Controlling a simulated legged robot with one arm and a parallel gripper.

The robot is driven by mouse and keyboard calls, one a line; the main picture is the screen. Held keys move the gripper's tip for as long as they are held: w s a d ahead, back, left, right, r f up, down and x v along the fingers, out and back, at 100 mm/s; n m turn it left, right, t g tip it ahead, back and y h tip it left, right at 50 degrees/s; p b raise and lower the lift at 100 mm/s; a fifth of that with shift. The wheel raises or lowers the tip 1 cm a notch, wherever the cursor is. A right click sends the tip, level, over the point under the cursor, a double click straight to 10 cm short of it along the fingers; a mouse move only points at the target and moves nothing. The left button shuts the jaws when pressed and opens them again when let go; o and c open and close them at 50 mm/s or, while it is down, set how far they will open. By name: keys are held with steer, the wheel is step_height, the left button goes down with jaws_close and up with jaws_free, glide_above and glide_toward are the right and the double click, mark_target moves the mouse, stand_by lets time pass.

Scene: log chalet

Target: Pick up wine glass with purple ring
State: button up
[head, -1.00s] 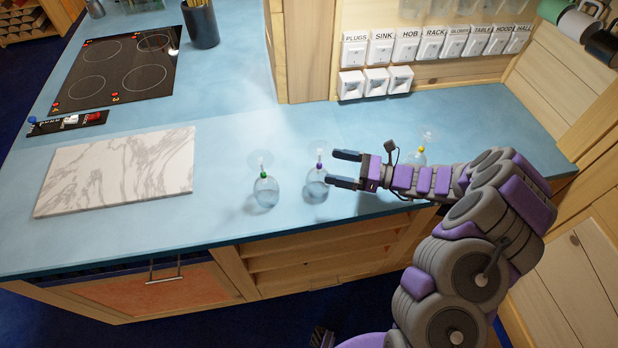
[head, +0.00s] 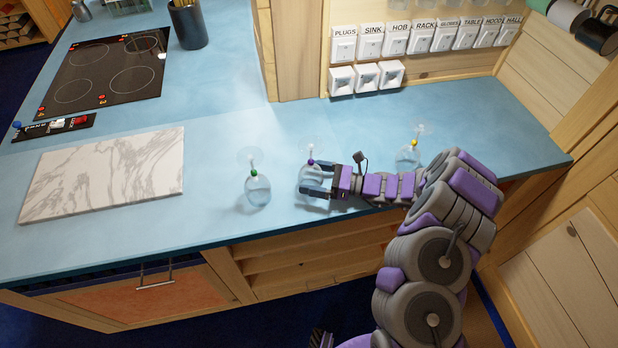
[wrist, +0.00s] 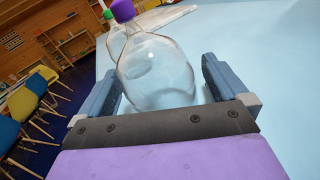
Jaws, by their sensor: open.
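The wine glass with the purple ring (head: 311,172) stands upside down on the blue counter, bowl down and foot up. In the wrist view its clear bowl (wrist: 155,72) sits between my two fingers, with the purple ring above it. My gripper (head: 317,181) is open around the bowl, one finger on each side; I cannot tell whether either finger touches it. The glass with the green ring (head: 257,188) stands to the left, also upside down. The glass with the yellow ring (head: 409,153) stands to the right, behind my arm.
The blue counter (head: 225,130) has a marble board (head: 105,173) and a black hob (head: 110,78) on the left. A dark utensil pot (head: 188,27) stands at the back. Labelled switches (head: 397,40) line the back wall. The counter's front edge is close to the glasses.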

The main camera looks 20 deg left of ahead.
steer(key=shift+s+a+r, duration=0.1)
steer(key=shift+a, duration=1.1)
steer(key=shift+c, duration=1.3)
steer(key=shift+d, duration=0.15)
steer(key=c, duration=0.3)
steer(key=shift+d, duration=0.25)
steer(key=shift+c, duration=0.6)
